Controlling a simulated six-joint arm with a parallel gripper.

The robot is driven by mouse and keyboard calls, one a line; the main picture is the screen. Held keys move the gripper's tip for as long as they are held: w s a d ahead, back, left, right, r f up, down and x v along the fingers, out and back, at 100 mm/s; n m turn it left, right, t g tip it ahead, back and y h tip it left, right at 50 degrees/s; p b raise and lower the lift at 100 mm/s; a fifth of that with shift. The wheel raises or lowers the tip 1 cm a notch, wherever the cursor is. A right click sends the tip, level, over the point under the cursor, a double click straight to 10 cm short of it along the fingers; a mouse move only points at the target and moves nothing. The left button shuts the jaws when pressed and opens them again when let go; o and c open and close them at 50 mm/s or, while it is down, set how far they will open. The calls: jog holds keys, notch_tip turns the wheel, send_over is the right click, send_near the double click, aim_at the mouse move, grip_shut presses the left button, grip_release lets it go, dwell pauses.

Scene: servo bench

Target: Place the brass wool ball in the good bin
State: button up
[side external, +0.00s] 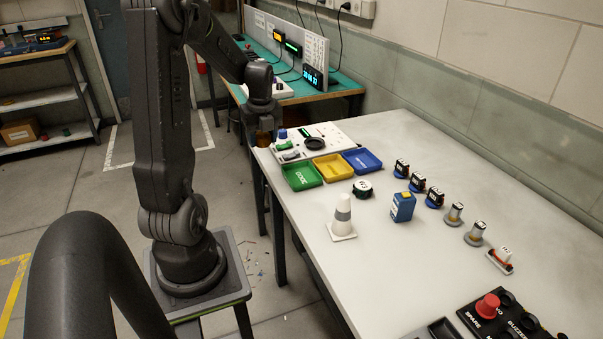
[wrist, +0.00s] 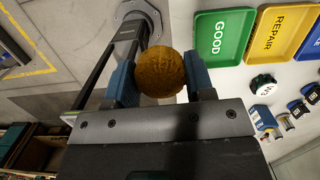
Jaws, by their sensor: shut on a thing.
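The brass wool ball (wrist: 160,73), round and golden brown, is between the two blue-grey fingers of my gripper (wrist: 160,82) in the wrist view. My gripper is shut on it. In the side view my gripper (side external: 264,128) hangs near the far left end of the white table, with the ball (side external: 263,138) partly visible at its tip. The good bin is the green tray (side external: 296,172) at the table's left edge. In the wrist view the green bin (wrist: 223,52), labelled GOOD, lies above and right of the ball and looks empty.
The yellow REPAIR bin (side external: 333,176) and a blue bin (side external: 361,161) stand beside the green one. A white panel with knobs (side external: 330,132) lies behind them. A white cone (side external: 342,214), a blue box (side external: 403,206) and several small parts stand farther right.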

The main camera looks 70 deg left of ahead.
jog(key=shift+s+a, duration=0.25)
jog(key=shift+s, duration=0.1)
send_over(301, 178)
notch_tip(301, 178, down, 7)
jog(key=shift+f, duration=2)
jog(key=shift+f, duration=0.1)
jog(key=o, duration=0.6)
